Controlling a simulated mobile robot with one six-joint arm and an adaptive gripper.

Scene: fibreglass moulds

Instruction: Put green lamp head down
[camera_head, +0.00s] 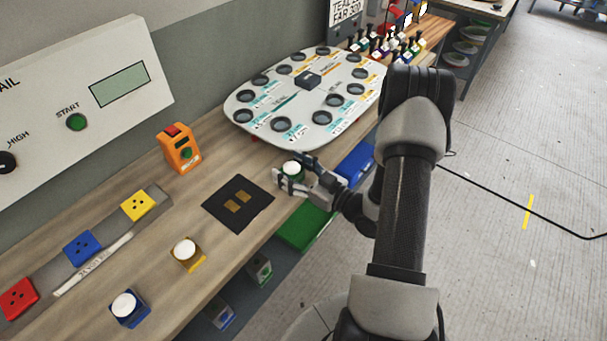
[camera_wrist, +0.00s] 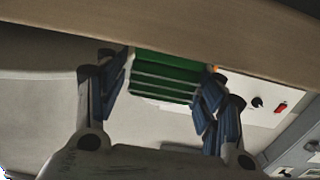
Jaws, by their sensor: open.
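The green lamp head (camera_head: 292,167), with a white dome on top, is at the bench's front edge, right of the black mat. My gripper (camera_head: 296,178) is around it from the right, with its fingers apart. In the wrist view the ridged green side of the lamp head (camera_wrist: 165,80) shows between the spread fingers (camera_wrist: 160,92), with gaps beside it. It appears to meet the wooden bench (camera_wrist: 190,30) there. The black mat (camera_head: 222,212) with two gold pads lies bare to the left.
A yellow lamp head (camera_head: 188,257) and a blue lamp head (camera_head: 129,309) stand on the bench. An orange box (camera_head: 180,150) stands behind the mat. A white board with round holes (camera_head: 300,118) lies beyond the gripper. Blue (camera_head: 355,163) and green (camera_head: 303,232) bins sit below the front edge.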

